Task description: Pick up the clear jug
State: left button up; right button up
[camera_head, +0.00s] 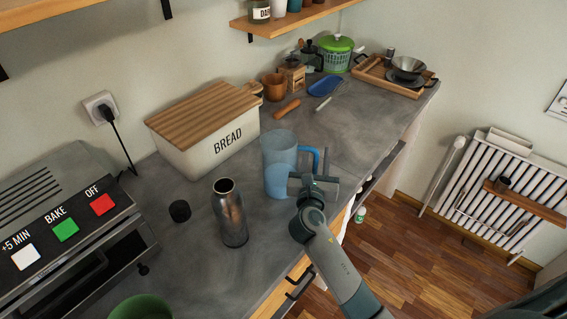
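The clear jug (278,158) stands upright on the grey counter, to the right of the bread box. It is a tall, bluish see-through jug with a blue handle (316,158) on its right side. My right gripper (313,179) is at the jug's lower right, just below the handle in the picture. Its fingers look spread apart, with nothing seen held between them. It overlaps the jug's lower right edge in the picture; I cannot tell whether they touch. My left gripper is not in view.
A metal bottle (230,213) stands left of the jug, with a black cap (180,211) beside it. The bread box (208,133) is behind. A toaster oven (65,225) is at the left. A wooden tray (372,75) sits farther back. The counter's front edge lies close to the right.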

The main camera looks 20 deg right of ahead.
grip_shut()
dwell(0.4)
jog(key=shift+r, duration=0.1)
dwell(1.0)
